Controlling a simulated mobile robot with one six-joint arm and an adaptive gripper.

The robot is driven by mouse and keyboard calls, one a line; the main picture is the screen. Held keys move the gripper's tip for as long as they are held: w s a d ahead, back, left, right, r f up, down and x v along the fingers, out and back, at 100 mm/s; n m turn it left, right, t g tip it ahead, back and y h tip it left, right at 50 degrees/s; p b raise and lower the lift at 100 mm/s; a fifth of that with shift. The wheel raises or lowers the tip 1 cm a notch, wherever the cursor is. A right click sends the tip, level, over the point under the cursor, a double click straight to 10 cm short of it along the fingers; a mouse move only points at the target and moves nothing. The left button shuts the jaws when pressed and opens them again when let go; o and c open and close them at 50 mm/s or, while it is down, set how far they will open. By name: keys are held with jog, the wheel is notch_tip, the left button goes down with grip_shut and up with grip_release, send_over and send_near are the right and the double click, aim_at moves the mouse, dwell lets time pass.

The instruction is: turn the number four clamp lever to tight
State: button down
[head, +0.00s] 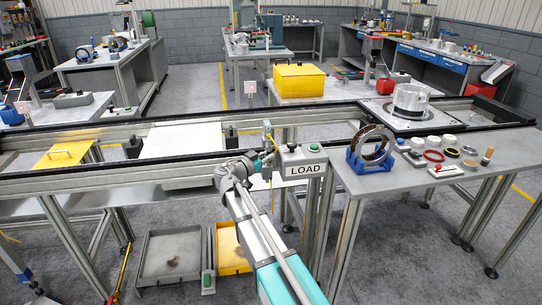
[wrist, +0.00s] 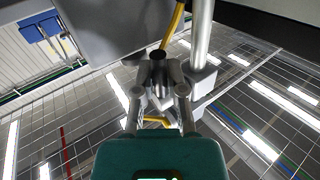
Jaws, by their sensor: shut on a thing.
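My gripper (wrist: 158,85) points upward in the wrist view, its fingers closed together on a small dark round-ended piece (wrist: 157,55). I cannot tell whether this piece is the number four clamp lever, and no number is readable on it. In the head view my arm reaches up to the conveyor's front rail beside the LOAD box (head: 302,160); the fingertips are too small to make out there. A metal clutch housing (head: 410,100) stands on a pallet (head: 393,122) at the right of the conveyor. No tight marking is readable.
A silver post (wrist: 203,35) and a yellow cable (wrist: 175,25) are close beside the fingers, with a grey box face (wrist: 110,30) to their left. The right bench holds a blue stand (head: 370,165) with a ring and several small parts. A yellow box (head: 299,80) stands behind the conveyor.

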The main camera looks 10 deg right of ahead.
jog(key=shift+f, duration=0.15)
jog(key=shift+d+n+t+h+b, duration=0.1)
jog(key=shift+n+t+h+b, duration=0.2)
jog(key=shift+b, duration=0.5)
jog(key=c, duration=0.7)
grip_release()
